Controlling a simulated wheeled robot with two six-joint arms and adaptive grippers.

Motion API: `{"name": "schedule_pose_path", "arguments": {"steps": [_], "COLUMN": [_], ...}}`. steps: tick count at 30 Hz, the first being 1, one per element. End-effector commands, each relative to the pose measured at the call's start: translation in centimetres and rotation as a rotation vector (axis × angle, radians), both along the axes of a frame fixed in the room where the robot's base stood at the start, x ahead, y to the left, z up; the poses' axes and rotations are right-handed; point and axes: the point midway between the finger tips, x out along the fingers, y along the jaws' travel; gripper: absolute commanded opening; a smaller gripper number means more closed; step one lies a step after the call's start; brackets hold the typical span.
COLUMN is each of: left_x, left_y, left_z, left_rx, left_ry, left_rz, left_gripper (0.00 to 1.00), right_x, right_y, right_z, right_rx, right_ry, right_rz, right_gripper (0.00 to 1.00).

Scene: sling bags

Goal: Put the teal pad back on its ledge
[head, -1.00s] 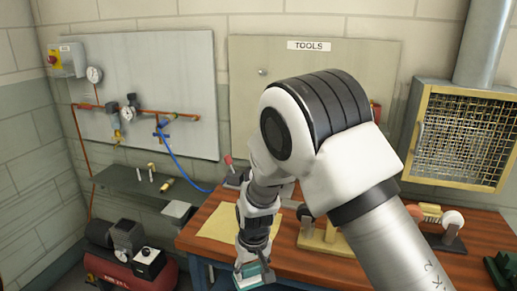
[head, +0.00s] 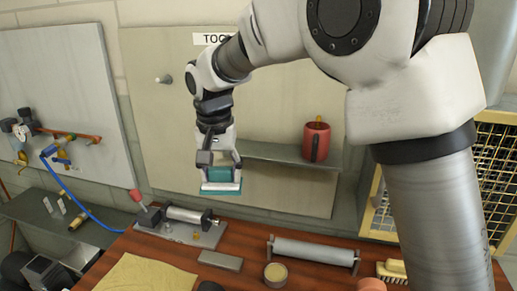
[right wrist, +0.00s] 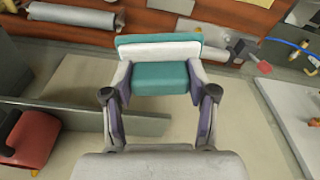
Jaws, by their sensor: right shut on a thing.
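The teal pad (head: 220,187), a block with a white layer, is held in my right gripper (head: 221,178), which is shut on it. In the right wrist view the pad (right wrist: 160,79) sits between the two fingers (right wrist: 161,88). The grey ledge (head: 280,153) is fixed to the tools panel, and its left end is close to the right of the gripper in the head view. The ledge also shows in the right wrist view (right wrist: 90,115). The pad appears apart from the ledge. My left gripper is not in view.
A red mug (head: 316,141) stands on the right part of the ledge. The bench (head: 185,252) below bears a clamp device with a cylinder (head: 188,216), a grey roller (head: 313,252), a round tin (head: 275,273) and a brush (head: 392,270). The ledge left of the mug looks clear.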

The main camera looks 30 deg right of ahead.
Motion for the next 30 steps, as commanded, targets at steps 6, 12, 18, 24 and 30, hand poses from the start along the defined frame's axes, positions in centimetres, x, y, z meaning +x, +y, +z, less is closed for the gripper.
{"name": "schedule_pose_path", "arguments": {"steps": [6,12,18,24,30], "left_x": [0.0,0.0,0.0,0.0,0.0], "left_y": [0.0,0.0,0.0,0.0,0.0], "left_z": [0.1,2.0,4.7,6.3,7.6], "left_rx": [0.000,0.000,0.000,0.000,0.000], "left_ry": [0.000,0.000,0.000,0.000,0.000], "left_rz": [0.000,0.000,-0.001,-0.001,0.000], "left_gripper": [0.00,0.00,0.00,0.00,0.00], "right_x": [-2.6,0.1,4.6,7.6,8.3], "right_y": [-2.8,-5.9,-10.5,-13.4,-14.2], "right_z": [7.1,7.6,7.0,6.3,4.0], "right_rx": [0.003,0.006,0.005,0.004,0.002], "right_ry": [0.002,0.009,0.008,0.007,0.013], "right_rz": [-0.225,-0.246,-0.246,-0.243,-0.240], "right_gripper": [0.25,0.25,0.25,0.25,0.25]}}
